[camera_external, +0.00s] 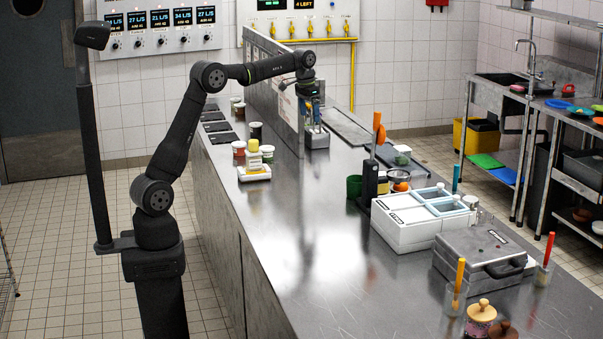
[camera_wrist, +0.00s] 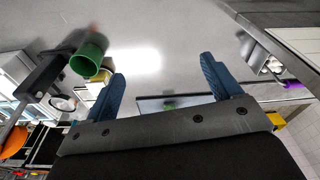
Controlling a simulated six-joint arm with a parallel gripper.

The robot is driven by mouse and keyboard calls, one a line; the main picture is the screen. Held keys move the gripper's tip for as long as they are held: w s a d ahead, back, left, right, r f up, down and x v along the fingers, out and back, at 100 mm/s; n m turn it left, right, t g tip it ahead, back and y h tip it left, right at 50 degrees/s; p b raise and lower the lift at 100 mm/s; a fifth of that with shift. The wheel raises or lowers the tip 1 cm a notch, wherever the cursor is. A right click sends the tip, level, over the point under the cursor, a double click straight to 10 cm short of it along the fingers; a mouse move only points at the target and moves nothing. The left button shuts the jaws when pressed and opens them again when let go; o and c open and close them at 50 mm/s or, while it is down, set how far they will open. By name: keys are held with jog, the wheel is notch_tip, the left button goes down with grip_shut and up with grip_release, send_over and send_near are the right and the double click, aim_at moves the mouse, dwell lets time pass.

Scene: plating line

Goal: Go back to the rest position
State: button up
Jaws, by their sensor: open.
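My gripper (camera_external: 314,118) is at the far part of the steel counter, low beside the upright metal panel (camera_external: 272,82). In the wrist view my gripper (camera_wrist: 162,85) shows two blue fingers spread wide with nothing between them. The arm reaches out from its base at the left of the counter. In the outside view the fingers are small and sit just above a grey container (camera_external: 317,138); I cannot tell whether they touch it.
A white tray with bottles (camera_external: 254,172) stands near the left counter edge. A green cup (camera_wrist: 89,55) also shows in the wrist view. White bins (camera_external: 420,217) and a grey case (camera_external: 483,255) stand on the right. The counter's front middle is clear.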

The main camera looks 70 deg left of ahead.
jog(key=w+d+m, duration=0.2)
jog(key=w+d, duration=0.2)
jog(key=d, duration=0.8)
jog(key=shift+d, duration=0.2)
jog(key=s+a+n, duration=0.1)
jog(key=s+a, duration=0.3)
jog(key=a, duration=0.6)
jog(key=s+a+n, duration=0.2)
jog(key=s+a, duration=0.1)
jog(key=a, duration=0.6)
jog(key=shift+s+a+n, duration=0.3)
jog(key=shift+s+a, duration=0.1)
